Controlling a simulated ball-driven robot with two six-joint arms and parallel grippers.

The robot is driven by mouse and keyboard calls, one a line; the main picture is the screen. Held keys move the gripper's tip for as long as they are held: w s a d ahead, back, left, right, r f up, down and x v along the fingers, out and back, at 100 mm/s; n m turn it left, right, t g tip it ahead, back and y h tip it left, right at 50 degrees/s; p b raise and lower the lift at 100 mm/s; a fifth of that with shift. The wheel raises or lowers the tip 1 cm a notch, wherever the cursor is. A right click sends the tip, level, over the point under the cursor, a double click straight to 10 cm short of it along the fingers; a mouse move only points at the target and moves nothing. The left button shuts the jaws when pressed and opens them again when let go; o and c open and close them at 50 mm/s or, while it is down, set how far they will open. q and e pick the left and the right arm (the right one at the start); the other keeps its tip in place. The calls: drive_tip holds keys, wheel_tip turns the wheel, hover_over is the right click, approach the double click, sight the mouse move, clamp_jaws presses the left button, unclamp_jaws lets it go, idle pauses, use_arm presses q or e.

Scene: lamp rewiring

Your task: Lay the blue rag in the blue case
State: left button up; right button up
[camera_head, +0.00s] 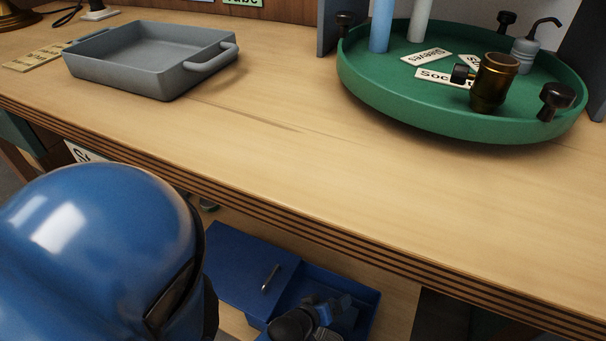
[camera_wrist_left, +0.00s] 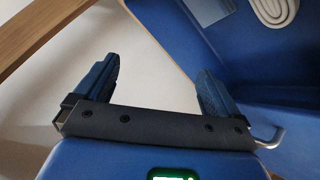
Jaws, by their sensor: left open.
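The blue case (camera_head: 235,262) is low down, below the front edge of the worktop in the head view. It has a flat panel with a metal handle (camera_head: 271,278) and an open compartment beside it. The case also fills the right side of the left wrist view (camera_wrist_left: 265,75). My left gripper (camera_wrist_left: 160,68) is open, with nothing between its fingers. It is close to the case's metal handle in the left wrist view. A black and blue part of my arm covers some of the compartment in the head view. I cannot make out the blue rag for certain. My right gripper is not in view.
A coiled white cord (camera_wrist_left: 270,10) lies inside the case. A grey tray (camera_head: 150,65) stands empty on the worktop (camera_head: 300,130). A green turntable (camera_head: 440,110) with a brass socket (camera_head: 494,82) and labels is at the right. The worktop between them is clear.

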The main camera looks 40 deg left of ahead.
use_arm(q)
drive_tip(key=s+r+m+t, duration=0.4)
drive_tip(key=s+r, duration=0.1)
drive_tip(key=r, duration=0.4)
drive_tip(key=s+r+m+t, duration=0.3)
drive_tip(key=s+r+m, duration=0.1)
drive_tip(key=r, duration=0.5)
drive_tip(key=shift+s+a+r+m+t, duration=0.3)
drive_tip(key=shift+s+m+t, duration=0.1)
drive_tip(key=shift+m, duration=0.1)
